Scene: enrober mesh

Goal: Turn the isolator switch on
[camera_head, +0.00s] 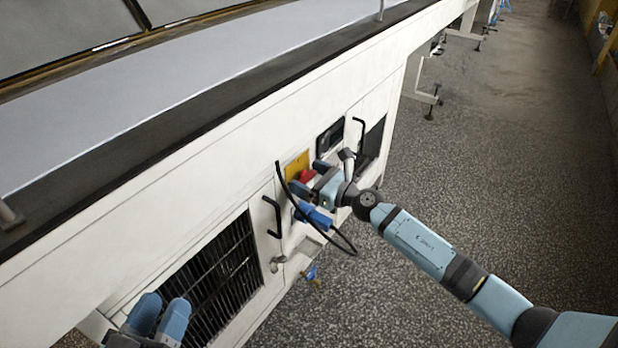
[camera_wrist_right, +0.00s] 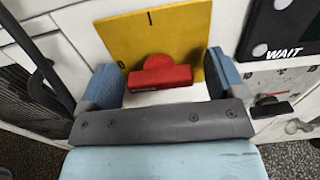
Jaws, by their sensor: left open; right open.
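The isolator switch is a red handle (camera_wrist_right: 160,73) on a yellow plate (camera_wrist_right: 125,32) set in the white machine panel. In the head view the yellow plate (camera_head: 297,165) and part of the red handle (camera_head: 307,176) show behind my right gripper (camera_head: 309,188). In the right wrist view my right gripper (camera_wrist_right: 163,84) is open, with one blue finger on each side of the red handle. I cannot tell whether the fingers touch it. Marks on the plate are partly visible. My left gripper (camera_head: 160,316) is open and empty at the lower left, before the dark grille.
Black door handles (camera_head: 273,217) stick out from the panel. A WAIT display (camera_wrist_right: 283,30) and a dial (camera_wrist_right: 272,100) sit right of the switch. The speckled floor (camera_head: 480,130) is open to the right.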

